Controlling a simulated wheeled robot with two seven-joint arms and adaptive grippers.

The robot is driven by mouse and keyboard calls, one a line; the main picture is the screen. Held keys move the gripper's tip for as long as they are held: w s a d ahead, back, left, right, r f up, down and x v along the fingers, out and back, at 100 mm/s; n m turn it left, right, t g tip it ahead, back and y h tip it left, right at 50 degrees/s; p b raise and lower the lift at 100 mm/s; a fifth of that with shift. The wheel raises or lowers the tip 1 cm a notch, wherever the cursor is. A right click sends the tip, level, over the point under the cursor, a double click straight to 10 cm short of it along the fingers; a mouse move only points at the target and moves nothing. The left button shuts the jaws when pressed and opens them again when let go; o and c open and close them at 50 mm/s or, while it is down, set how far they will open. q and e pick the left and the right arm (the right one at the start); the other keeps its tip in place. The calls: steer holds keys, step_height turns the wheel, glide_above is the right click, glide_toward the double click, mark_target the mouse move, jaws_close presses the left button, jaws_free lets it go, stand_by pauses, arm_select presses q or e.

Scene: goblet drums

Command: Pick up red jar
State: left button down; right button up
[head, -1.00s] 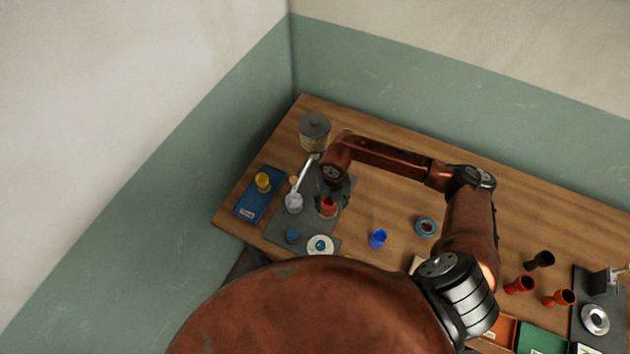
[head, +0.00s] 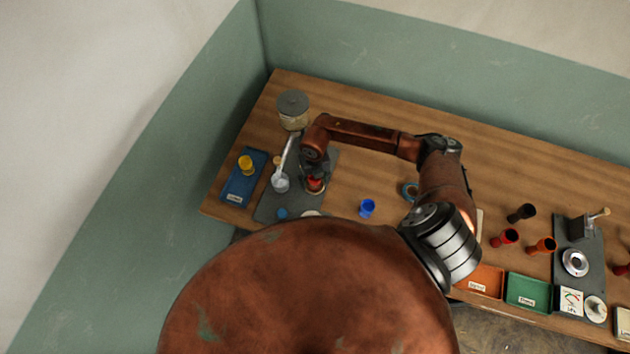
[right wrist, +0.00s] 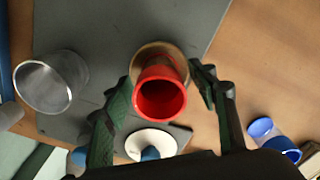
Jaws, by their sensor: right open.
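A red jar (head: 315,186) stands on the dark grey mat (head: 270,208) at the left part of the table. In the right wrist view the red jar (right wrist: 161,98) shows its open mouth and a brownish, wider part behind it. My right gripper (right wrist: 160,80) is open, with one green finger on each side of the jar. Whether either finger touches it I cannot tell. In the head view the right gripper (head: 314,176) is over the jar and partly hides it. My left gripper is not in view.
A clear cup (head: 280,183) stands left of the jar, a blue cup (head: 367,207) to its right. A yellow cup (head: 246,164) sits on a blue tray (head: 237,190). A lidded container (head: 293,108) stands behind. Another red goblet (head: 505,238) is farther right.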

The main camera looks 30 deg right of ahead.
steer(key=shift+c, duration=0.5)
steer(key=c, duration=1.3)
steer(key=shift+r, duration=0.1)
